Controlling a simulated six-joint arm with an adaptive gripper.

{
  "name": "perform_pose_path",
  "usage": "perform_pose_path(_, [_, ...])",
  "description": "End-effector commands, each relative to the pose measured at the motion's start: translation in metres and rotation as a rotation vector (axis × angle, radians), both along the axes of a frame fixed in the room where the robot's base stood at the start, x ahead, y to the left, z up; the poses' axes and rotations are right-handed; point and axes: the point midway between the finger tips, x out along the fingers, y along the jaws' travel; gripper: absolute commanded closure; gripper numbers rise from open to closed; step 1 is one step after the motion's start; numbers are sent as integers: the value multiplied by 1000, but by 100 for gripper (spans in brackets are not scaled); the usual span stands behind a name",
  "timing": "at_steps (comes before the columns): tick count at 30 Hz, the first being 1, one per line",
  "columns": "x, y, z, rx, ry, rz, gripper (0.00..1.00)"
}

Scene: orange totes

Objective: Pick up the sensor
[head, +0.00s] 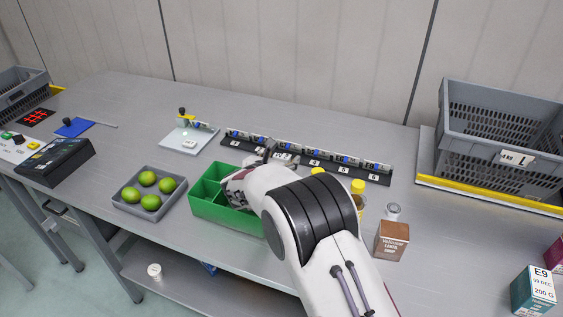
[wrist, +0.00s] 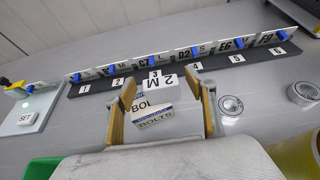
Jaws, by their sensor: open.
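In the wrist view my gripper (wrist: 162,88) is open, its two tan fingers apart. A small grey-white block marked "2 M" (wrist: 160,84) shows between the fingers, over a white box marked "BOLTS" (wrist: 155,122). I cannot tell whether either finger touches the block or the box. No item is clearly marked as the sensor, so I cannot tell which it is. In the head view my arm hides most of the gripper and what lies between its fingers.
A numbered black rack (wrist: 185,72) holding tagged cards runs behind the gripper. A green divided bin (head: 225,215) and a grey tray (head: 122,198) of limes stand left. A brown carton (head: 391,241) and bottles stand right of my arm. A grey crate (head: 490,123) is far right.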

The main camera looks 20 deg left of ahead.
Motion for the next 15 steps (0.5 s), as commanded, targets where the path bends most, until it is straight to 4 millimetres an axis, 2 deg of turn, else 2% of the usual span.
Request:
perform_pose_path(6, [10,0,-4,0,0,0,44])
perform_pose_path(15, [10,0,-4,0,0,0,44])
